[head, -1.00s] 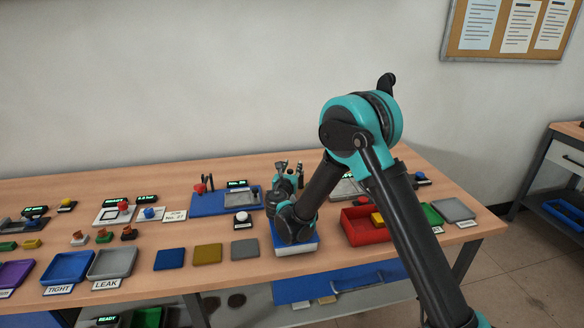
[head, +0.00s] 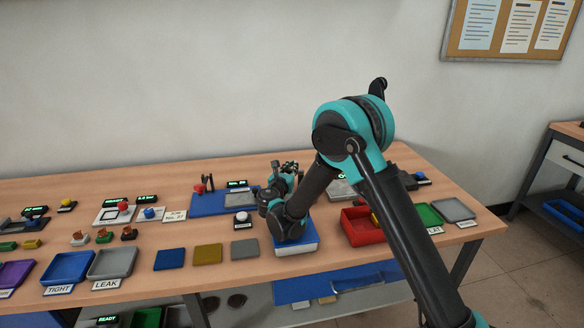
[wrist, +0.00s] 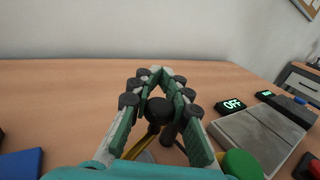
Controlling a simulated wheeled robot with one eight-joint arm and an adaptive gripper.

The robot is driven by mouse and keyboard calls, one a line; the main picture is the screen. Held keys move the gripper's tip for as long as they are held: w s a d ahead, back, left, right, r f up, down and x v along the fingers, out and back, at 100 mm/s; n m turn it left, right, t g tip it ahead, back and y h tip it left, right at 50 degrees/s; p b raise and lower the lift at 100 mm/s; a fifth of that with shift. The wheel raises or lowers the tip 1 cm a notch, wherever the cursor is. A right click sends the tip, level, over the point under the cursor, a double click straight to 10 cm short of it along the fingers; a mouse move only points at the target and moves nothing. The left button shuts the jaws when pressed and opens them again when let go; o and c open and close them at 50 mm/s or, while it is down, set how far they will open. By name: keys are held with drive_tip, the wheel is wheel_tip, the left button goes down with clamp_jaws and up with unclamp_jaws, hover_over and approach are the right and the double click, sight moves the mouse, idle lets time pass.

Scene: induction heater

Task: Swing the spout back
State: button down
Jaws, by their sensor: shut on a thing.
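My gripper (head: 289,167) is at the back of the bench, beyond a blue-and-white block. In the wrist view my gripper (wrist: 157,76) has its fingers drawn together around a round black knob (wrist: 159,109). A dark stem and a curved yellow part (wrist: 136,146) show below the knob. The knob looks like part of the spout, but I cannot tell for certain. The spout's full shape and the direction it points are hidden by my fingers and wrist.
A grey flat unit (wrist: 258,138) with a lit OFF display stands at right, near a green round button (wrist: 242,165). A blue board (head: 212,203) lies left of my gripper. The red tray (head: 358,234) is at right. Bare bench lies behind the fingers.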

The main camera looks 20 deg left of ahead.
drive_tip(key=shift+w+m+g+h, duration=0.45)
drive_tip(key=shift+m+g+h, duration=0.35)
drive_tip(key=shift+m+h, duration=1.1)
drive_tip(key=shift+w+m+g+h, duration=0.45)
drive_tip(key=shift+m+g+h, duration=0.55)
drive_tip(key=shift+h, duration=1.5)
drive_tip(key=shift+w+m+g+h, duration=0.45)
drive_tip(key=shift+m+g+h, duration=0.15)
drive_tip(key=shift+m+h, duration=1.35)
drive_tip(key=shift+h, duration=0.45)
drive_tip(key=c, duration=1.5)
unclamp_jaws()
drive_tip(key=shift+r, duration=0.1)
wheel_tip(320, 180, up, 10)
drive_tip(key=shift+f, duration=0.1)
